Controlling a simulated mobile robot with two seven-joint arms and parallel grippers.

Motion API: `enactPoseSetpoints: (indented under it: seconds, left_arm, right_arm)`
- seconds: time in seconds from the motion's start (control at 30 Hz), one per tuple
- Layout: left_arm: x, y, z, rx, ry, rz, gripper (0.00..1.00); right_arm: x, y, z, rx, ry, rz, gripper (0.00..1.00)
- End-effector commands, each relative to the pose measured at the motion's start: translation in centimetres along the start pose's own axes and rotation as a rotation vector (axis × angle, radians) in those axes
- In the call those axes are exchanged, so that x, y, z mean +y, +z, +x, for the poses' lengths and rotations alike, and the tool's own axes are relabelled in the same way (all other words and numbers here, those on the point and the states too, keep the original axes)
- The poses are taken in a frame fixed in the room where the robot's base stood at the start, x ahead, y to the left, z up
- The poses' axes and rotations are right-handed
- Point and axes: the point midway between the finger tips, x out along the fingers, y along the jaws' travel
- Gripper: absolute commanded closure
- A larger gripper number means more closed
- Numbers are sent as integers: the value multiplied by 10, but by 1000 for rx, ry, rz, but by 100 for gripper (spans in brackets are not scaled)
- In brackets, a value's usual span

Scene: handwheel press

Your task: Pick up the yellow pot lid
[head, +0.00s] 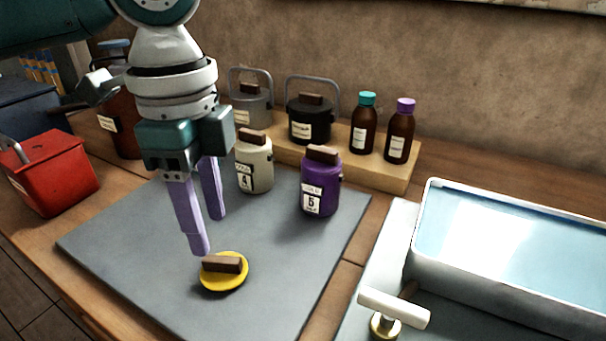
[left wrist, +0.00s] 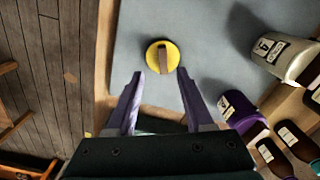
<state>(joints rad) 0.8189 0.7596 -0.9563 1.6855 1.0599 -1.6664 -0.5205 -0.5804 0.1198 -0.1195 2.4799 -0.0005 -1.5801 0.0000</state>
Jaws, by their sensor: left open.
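The yellow pot lid (head: 222,279) is a round disc with a brown block handle, lying flat on the grey mat (head: 150,275) near its front. It also shows in the left wrist view (left wrist: 151,55), beyond the fingertips. My left gripper (head: 208,235) points down with its two lilac fingers apart and nothing between them. Its fingertips are just behind and above the lid; I cannot tell the exact height. In the left wrist view the open fingers (left wrist: 160,82) frame the near side of the lid. My right gripper is not in view.
A cream pot (head: 254,168) and a purple pot (head: 320,185) stand at the mat's back. Behind them a wooden riser (head: 385,177) holds pots and bottles. A red box (head: 55,175) is at left, a water basin (head: 510,240) at right.

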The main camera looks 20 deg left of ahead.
Motion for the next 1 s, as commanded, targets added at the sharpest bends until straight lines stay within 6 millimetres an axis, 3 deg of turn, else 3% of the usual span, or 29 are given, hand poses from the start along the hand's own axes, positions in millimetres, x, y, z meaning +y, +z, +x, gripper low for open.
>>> enactPoseSetpoints:
  seconds: [0.43, 0.73, 1.0]
  left_arm:
    - [-3, -3, 58, 0, 0, 1, 48]
    - [-4, -3, 64, 1, -3, 1, 48]
    - [-4, -3, 63, 1, -3, 1, 76]
  right_arm:
    - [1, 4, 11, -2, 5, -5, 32]
    - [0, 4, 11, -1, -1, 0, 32]
    - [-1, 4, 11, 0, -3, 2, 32]
